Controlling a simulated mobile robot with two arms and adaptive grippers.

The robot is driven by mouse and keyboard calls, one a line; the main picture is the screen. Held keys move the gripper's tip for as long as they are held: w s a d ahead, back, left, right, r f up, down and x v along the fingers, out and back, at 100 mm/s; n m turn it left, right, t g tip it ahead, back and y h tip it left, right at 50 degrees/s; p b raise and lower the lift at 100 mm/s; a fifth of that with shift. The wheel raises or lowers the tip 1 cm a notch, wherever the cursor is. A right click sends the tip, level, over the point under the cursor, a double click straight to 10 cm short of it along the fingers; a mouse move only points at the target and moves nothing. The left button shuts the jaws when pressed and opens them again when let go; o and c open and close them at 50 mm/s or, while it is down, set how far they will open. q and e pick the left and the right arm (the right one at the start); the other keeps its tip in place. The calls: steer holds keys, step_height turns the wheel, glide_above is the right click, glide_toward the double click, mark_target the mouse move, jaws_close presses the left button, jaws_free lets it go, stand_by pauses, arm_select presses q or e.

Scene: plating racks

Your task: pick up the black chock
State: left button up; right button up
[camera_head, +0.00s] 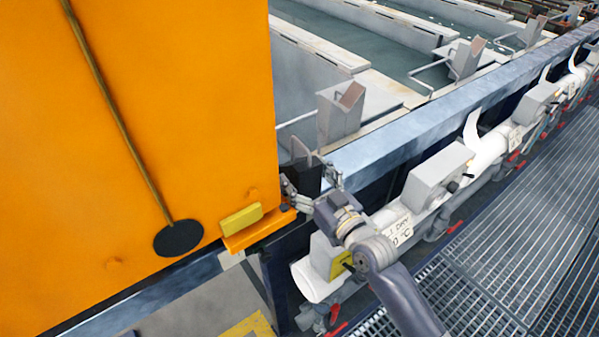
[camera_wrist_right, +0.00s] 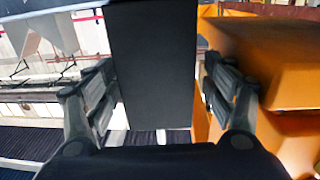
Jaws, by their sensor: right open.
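The black chock (camera_head: 306,172) is a dark upright block on the blue-grey rail, beside the orange panel. My right gripper (camera_head: 312,190) is at it, with one finger on each side. In the right wrist view the chock (camera_wrist_right: 153,65) stands between the two open fingers of the gripper (camera_wrist_right: 158,100). The chock's base is partly hidden by the gripper in the head view. My left gripper is not in view.
A large orange panel (camera_head: 170,100) stands close to the left of the gripper. The blue-grey rail (camera_head: 400,140) runs to the upper right, with tanks behind it. White pipes and grey boxes (camera_head: 437,172) line its front. A grating walkway (camera_head: 530,230) lies at right.

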steer(key=shift+x, duration=1.15)
steer(key=shift+w+a+f+p, duration=0.1)
steer(key=shift+w+a+p, duration=0.1)
steer(key=shift+w+p, duration=0.25)
steer(key=c, duration=1.4)
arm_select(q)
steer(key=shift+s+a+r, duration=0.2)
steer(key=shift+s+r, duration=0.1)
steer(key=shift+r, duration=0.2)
arm_select(e)
steer(key=shift+w, duration=0.1)
steer(key=shift+c, duration=1)
